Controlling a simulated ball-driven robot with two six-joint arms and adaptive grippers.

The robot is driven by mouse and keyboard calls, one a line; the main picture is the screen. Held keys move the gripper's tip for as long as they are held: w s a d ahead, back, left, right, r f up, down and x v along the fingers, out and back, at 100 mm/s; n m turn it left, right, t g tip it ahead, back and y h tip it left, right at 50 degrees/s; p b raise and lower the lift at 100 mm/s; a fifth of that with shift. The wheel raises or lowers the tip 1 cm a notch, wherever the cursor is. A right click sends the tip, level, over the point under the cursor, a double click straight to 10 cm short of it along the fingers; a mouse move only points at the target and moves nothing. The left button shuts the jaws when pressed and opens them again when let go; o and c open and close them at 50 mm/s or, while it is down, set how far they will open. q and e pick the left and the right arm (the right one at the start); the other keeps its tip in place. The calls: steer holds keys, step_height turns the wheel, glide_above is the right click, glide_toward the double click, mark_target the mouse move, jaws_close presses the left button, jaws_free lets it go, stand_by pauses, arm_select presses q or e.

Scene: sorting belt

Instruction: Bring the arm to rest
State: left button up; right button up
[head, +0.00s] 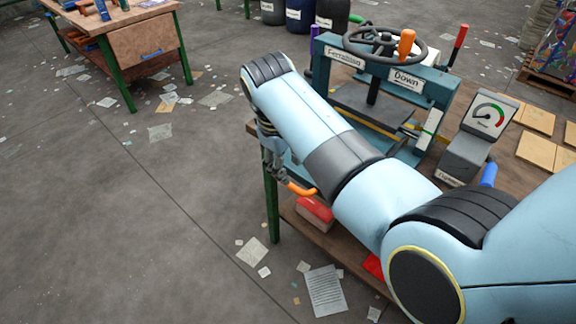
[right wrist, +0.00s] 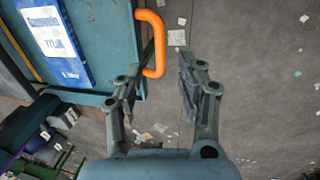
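My right arm, light blue with dark joints, reaches across the head view from the lower right. Its gripper (head: 279,170) hangs at the left edge of the teal press (head: 448,90), partly hidden by my own wrist. The same handle (head: 302,189) shows below the gripper in the head view. My left gripper is not in view.
The press has a dark handwheel (head: 384,42) and stands on a wooden bench beside a dial gauge (head: 489,115). A red box (head: 315,212) lies on the bench's lower shelf. Another workbench (head: 140,42) stands at upper left. Open floor with scattered paper lies left.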

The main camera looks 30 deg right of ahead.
steer(key=s+d+f+m+b, duration=0.1)
steer(key=s+d+f+b, duration=0.2)
steer(key=s+f, duration=1.2)
steer(key=s+d+f+m+b, duration=0.2)
steer(key=s+f+b, duration=0.6)
steer(key=s+f, duration=0.8)
steer(key=s+d+f+m+y+b, duration=0.1)
steer(key=s+d+f+b, duration=0.4)
steer(key=s+f, duration=1)
steer(key=shift+s+d+f+b, duration=0.15)
steer(key=shift+d+f+b, duration=0.35)
steer(key=shift+f, duration=1.15)
steer(key=shift+a, duration=0.2)
